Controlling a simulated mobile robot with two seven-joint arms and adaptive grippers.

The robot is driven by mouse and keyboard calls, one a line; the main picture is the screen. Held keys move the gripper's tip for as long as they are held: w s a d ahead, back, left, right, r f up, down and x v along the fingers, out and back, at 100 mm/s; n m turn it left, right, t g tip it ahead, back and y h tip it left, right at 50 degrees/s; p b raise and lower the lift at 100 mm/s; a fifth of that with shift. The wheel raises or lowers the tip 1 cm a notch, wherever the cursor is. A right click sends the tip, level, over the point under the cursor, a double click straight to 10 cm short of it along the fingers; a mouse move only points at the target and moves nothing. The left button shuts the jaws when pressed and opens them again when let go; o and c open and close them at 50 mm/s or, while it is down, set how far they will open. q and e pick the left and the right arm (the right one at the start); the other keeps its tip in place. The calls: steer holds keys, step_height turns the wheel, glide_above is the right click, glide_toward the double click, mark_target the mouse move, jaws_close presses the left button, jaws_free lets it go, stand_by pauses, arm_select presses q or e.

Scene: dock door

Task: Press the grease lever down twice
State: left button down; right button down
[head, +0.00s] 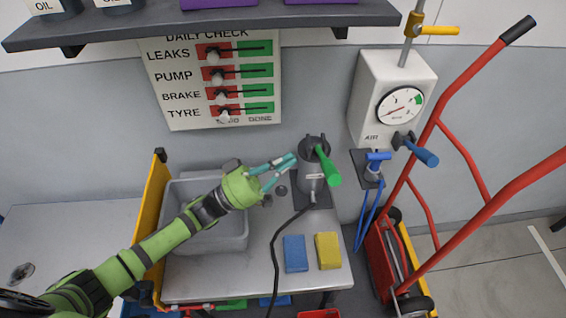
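The grease pump (309,182) is a grey cylinder with a dark top, standing on a dark base plate at the back of the bench. Its green lever (328,166) starts at the pump's top and slants toward me and to the right. A black hose runs from the pump down the bench. My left gripper (292,160) is just left of the pump's top, its teal fingers pointing at it. I see no contact with the lever. My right gripper is not in view.
A grey bin (206,240) stands under my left arm, beside a yellow panel (152,220). Blue (295,254) and yellow (328,250) blocks lie in front of the pump. An air gauge box (390,95) and red hand truck (440,115) are right. A shelf (200,24) overhangs the check board (217,80).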

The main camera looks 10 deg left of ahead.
mark_target(325, 161)
arm_select(q)
steer(key=w+d+b, duration=0.1)
steer(key=d, duration=0.5)
steer(key=shift+w+d+f+b, duration=0.2)
steer(key=shift+w+f+b, duration=0.1)
steer(key=shift+w, duration=0.1)
